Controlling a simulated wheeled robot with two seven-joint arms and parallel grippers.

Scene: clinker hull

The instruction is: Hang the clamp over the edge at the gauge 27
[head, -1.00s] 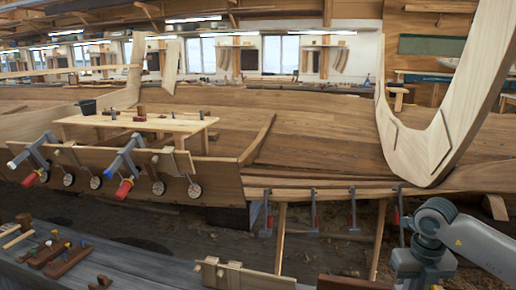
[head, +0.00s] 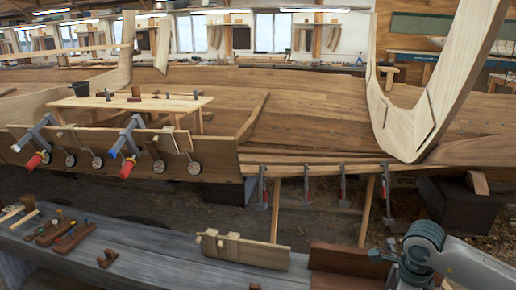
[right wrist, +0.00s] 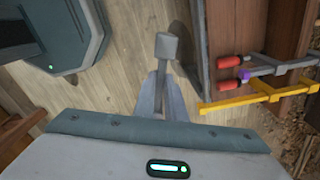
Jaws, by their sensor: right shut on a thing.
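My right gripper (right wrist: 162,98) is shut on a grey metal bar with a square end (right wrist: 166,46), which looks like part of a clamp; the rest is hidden. In the head view my right arm comes in at the lower right, and its fingertips cannot be made out. Several round gauges (head: 97,162) sit along the plank (head: 222,172) at the hull's left; their numbers are too small to read. Two grey clamps, one with a white tip (head: 36,139) and one with a blue tip (head: 126,140), hang over that plank's edge, with red handles below. My left gripper is not in view.
Several grey and red clamps (head: 307,185) hang under the hull's edge to the right. In the wrist view a yellow clamp (right wrist: 262,97) and a purple-marked clamp (right wrist: 262,72) lie at a brown wooden piece. A grey bench (head: 150,250) with wooden blocks fills the foreground.

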